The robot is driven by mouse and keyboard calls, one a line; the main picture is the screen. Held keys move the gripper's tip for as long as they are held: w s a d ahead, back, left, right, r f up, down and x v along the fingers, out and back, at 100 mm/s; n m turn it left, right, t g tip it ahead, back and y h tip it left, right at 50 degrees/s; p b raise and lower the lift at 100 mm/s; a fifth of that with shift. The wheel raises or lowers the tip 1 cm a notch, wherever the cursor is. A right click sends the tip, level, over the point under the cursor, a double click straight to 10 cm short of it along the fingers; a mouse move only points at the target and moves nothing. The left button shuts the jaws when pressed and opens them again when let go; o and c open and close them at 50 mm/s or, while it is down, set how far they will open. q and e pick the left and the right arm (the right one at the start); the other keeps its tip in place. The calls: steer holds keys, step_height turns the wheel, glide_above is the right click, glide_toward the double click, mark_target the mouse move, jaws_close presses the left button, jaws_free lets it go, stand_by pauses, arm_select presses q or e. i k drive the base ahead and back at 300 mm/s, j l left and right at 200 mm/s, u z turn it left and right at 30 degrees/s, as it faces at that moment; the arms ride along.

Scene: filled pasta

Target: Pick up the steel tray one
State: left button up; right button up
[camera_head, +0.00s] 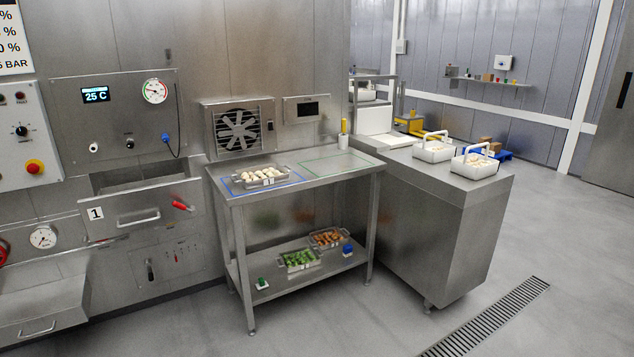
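A steel tray (243,184) holding pale filled pasta pieces sits on the steel table's top, inside a blue outlined rectangle on the left half. A small white label, apparently marked 1, is on its front. Neither of my grippers is in view, so nothing is seen touching the tray.
The steel table's (335,180) right half has an empty green outlined rectangle. Its lower shelf holds a tray of green pieces (299,260) and a tray of brown pieces (327,238). Two white baskets (433,153) stand on the right counter (440,190). An open drawer (150,215) marked 1 is left.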

mark_target(264, 176)
steer(key=i+u, duration=0.15)
steer(key=i, duration=0.45)
steer(key=i+l+u, duration=0.15)
steer(key=i, duration=0.45)
steer(key=i+l+u, duration=0.15)
steer(key=i, duration=0.45)
steer(key=l, duration=0.1)
